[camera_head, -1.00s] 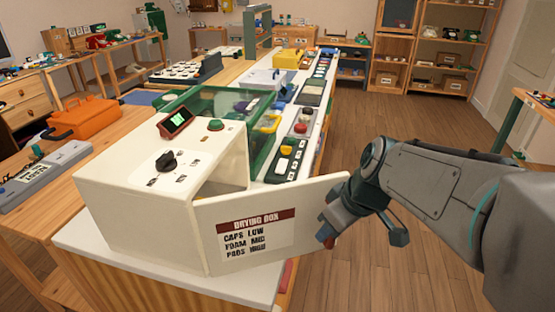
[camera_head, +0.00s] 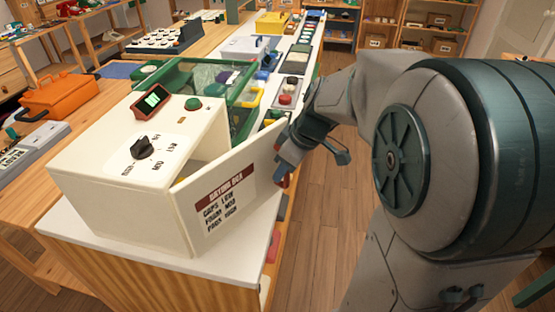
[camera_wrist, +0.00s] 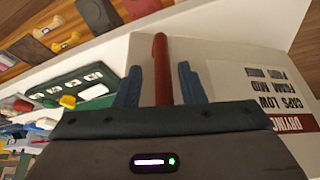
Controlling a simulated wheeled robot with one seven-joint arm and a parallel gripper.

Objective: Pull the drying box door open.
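The white drying box (camera_head: 110,205) stands on the near end of the white-topped counter, with a dark dial and a small green screen on top. Its door (camera_head: 262,165) stands partly open at the right side, hinged at the near corner, with a "DRYING BOX" label outside. My gripper (camera_head: 281,170) is at the door's free edge. In the wrist view, the red handle (camera_wrist: 161,70) stands between my gripper's two blue fingers (camera_wrist: 160,88), with narrow gaps showing on both sides. The door (camera_wrist: 232,55) lies behind them. The box interior is mostly hidden.
A green-framed clear bin (camera_head: 185,75) stands behind the box. Coloured phone parts (camera_head: 287,92) line the counter (camera_head: 225,262). An orange case (camera_head: 58,95) is on the wooden table at left. Wooden floor (camera_head: 320,215) is open to the right.

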